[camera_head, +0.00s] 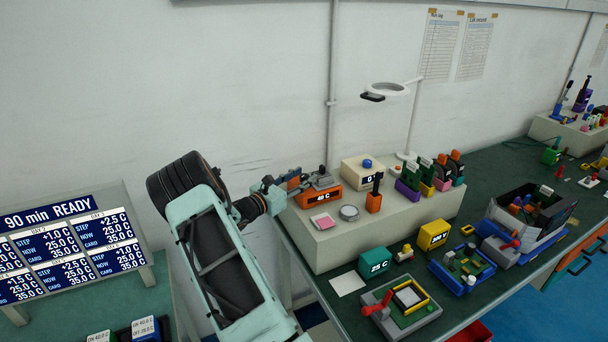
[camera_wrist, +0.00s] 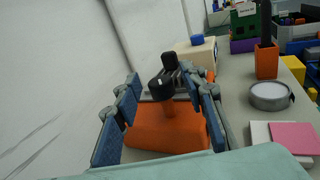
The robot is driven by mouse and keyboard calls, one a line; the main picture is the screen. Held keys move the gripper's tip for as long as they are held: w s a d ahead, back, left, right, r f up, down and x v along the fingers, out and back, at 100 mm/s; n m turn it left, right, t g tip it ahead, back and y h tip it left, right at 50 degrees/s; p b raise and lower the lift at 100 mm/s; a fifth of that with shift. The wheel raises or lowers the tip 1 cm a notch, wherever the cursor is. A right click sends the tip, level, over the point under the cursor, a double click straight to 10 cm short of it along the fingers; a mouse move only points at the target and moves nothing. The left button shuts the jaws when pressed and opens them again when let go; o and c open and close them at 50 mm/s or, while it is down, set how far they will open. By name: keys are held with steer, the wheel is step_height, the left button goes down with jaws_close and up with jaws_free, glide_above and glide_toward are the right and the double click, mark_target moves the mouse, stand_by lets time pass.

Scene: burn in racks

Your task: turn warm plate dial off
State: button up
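The warm plate is an orange box (camera_head: 321,196) with a dark display reading 40 C, on the pale raised shelf of the bench. In the wrist view its orange body (camera_wrist: 165,134) lies ahead between my fingers. A black round knob (camera_wrist: 160,87) with a small white mark, which looks like the dial, stands above the orange body. My gripper (camera_head: 287,190) is at the plate's left end in the head view. In the wrist view my gripper (camera_wrist: 166,108) is open, with one blue-padded finger on each side of the knob. I cannot tell whether either finger touches it.
A grey round disc (camera_head: 349,212), a pink pad (camera_head: 322,221) and an orange holder (camera_head: 374,202) with a black handle stand close on the shelf. A cream box (camera_head: 364,174) with a blue button is behind. A white lamp (camera_head: 388,89) rises behind. The wall is close on the left.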

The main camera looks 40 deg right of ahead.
steer(key=shift+d, duration=0.55)
jaws_close()
